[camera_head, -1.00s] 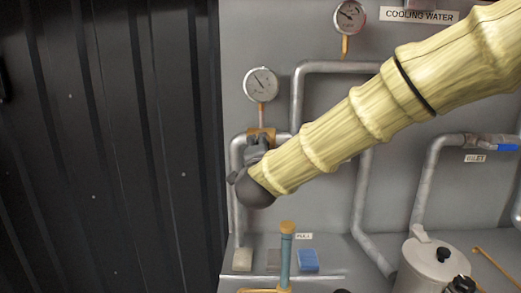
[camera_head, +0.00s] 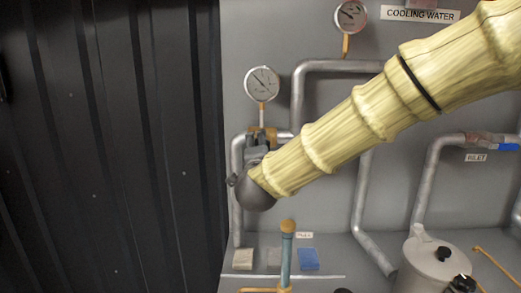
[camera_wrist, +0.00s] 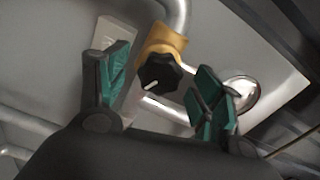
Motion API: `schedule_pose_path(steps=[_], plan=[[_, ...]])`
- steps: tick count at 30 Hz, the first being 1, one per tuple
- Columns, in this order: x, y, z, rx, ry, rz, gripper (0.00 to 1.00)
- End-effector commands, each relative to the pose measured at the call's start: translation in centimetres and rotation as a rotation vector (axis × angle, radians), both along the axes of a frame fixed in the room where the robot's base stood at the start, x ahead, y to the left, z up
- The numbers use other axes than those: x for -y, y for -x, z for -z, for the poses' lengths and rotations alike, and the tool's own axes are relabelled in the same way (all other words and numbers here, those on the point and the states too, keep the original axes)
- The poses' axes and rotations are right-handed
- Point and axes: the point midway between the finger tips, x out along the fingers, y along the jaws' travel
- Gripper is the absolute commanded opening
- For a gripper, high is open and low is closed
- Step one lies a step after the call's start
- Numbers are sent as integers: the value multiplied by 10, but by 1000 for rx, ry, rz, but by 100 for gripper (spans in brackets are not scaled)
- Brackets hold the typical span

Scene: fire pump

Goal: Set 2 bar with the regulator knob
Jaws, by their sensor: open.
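The black regulator knob (camera_wrist: 160,72) with a white pointer mark sits on a brass-yellow body (camera_wrist: 163,38) in the wrist view. My gripper (camera_wrist: 162,76) is open, its green-padded fingers on either side of the knob with visible gaps. In the head view my gripper (camera_head: 255,148) is at the pipe beside the brass-yellow regulator body, which is mostly hidden, and the knob is hidden there. The round white gauge (camera_head: 262,83) stands just above; its needle points up-left, and its numbers are too small to read. The gauge (camera_wrist: 243,92) is partly hidden behind a finger in the wrist view.
A second gauge (camera_head: 350,16) is higher, left of the "COOLING WATER" sign (camera_head: 419,15). Grey pipes (camera_head: 300,85) run close around my gripper. A dark ribbed wall (camera_head: 110,150) is at the left.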

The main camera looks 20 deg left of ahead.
Motion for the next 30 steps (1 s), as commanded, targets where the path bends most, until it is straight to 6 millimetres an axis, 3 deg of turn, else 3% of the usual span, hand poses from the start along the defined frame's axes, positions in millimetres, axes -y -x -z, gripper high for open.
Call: schedule_pose_path(steps=[15,21,30], plan=[[24,84,0,0,1,-3,67],[29,101,0,0,0,-2,67],[30,105,0,0,0,-2,67]])
